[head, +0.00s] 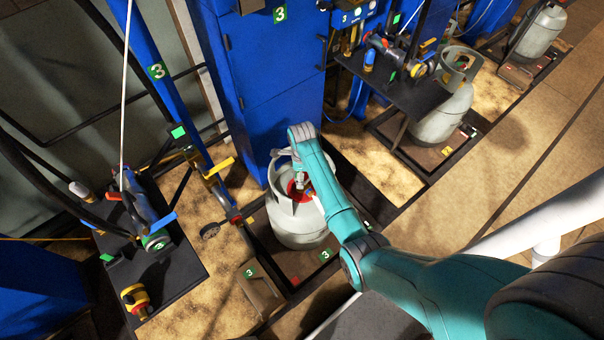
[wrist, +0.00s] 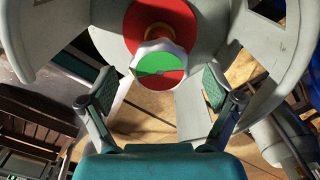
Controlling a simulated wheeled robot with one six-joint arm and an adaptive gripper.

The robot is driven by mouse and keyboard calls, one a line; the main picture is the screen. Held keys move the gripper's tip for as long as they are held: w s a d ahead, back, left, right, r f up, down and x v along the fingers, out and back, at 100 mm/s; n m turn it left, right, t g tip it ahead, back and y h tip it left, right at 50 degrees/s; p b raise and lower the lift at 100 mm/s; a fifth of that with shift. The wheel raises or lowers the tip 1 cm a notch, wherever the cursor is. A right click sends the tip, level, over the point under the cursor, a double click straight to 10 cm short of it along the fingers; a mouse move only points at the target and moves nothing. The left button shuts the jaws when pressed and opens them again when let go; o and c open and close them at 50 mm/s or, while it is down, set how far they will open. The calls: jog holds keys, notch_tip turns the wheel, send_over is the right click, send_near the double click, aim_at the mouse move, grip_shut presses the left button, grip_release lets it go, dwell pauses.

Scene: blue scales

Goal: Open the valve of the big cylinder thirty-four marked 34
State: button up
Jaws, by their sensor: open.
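A big grey cylinder (head: 298,233) stands upright on a dark scale platform at the middle of the head view. I cannot read a 34 on it. Its collar (wrist: 290,45) and red top (wrist: 185,22) fill the upper wrist view. The valve knob (wrist: 158,63), pale-rimmed with a green and red face, sits inside the collar. My gripper (wrist: 159,76) is open, one finger on each side of the knob. Gaps show between both fingers and the knob, with no clear contact. In the head view my arm reaches over the collar and partly hides the valve.
Blue cabinets (head: 262,110) stand behind the cylinder. A black shelf (head: 180,275) with hoses and fittings is at left. Another grey cylinder (head: 443,118) stands at upper right on its own scale. Green labels marked 3 (head: 325,255) are nearby. Open floor (head: 520,150) lies at right.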

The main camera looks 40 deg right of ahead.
jog(key=shift+f, duration=0.2)
jog(key=c, duration=1.1)
jog(key=shift+c, duration=0.2)
